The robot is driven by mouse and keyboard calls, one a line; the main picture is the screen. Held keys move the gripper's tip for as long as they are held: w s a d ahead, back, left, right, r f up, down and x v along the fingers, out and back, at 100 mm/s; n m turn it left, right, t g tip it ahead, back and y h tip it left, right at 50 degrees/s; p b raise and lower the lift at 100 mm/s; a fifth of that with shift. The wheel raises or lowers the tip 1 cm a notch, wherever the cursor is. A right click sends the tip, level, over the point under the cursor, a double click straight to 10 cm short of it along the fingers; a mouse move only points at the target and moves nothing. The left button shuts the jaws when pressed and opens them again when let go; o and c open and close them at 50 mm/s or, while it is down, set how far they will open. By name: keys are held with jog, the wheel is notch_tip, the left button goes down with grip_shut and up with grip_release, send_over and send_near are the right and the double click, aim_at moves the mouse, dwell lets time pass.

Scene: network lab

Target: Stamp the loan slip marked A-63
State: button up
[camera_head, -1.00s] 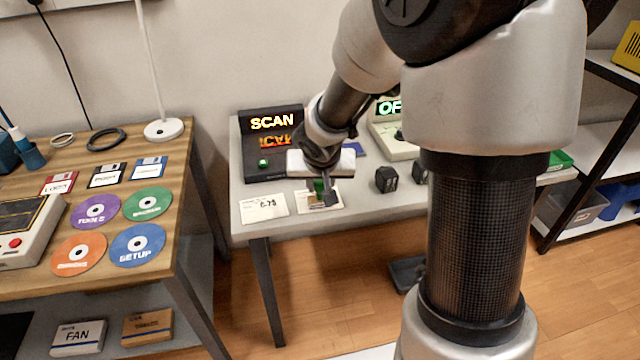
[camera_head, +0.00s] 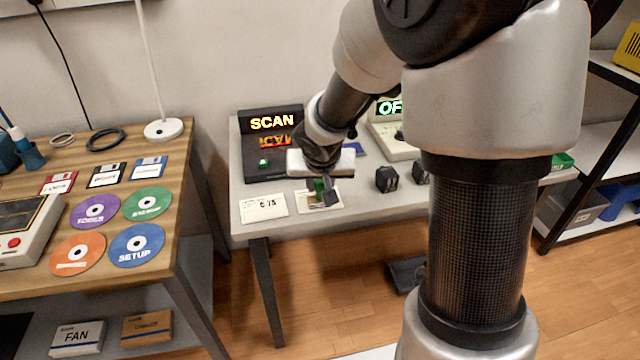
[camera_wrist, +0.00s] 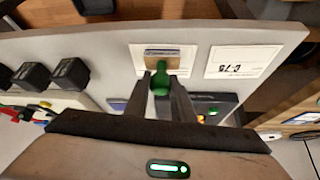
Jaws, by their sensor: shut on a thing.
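My gripper (camera_head: 324,192) is shut on a stamp with a green handle (camera_wrist: 160,80), pointing down over the grey table. The stamp's flat base (camera_wrist: 162,60) is over a white slip (camera_wrist: 135,54). The stamp and fingers cover part of this slip, and I cannot read its mark. I cannot tell whether the base touches the paper. The slip also shows under my gripper in the head view (camera_head: 336,206). Another slip (camera_head: 263,208) lies to its left, with a mark like C-75; it is at the right in the wrist view (camera_wrist: 240,62).
A black device with a lit SCAN sign (camera_head: 272,122) stands behind the slips. Small black blocks (camera_head: 387,179) stand to the right, before a pale device with a lit sign (camera_head: 390,107). A wooden table (camera_head: 187,150) with discs and floppies is at the left.

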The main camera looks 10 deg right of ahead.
jog(key=shift+s, duration=0.15)
dwell(0.3)
notch_tip(320, 180, up, 7)
jog(key=p, duration=0.6)
dwell(0.7)
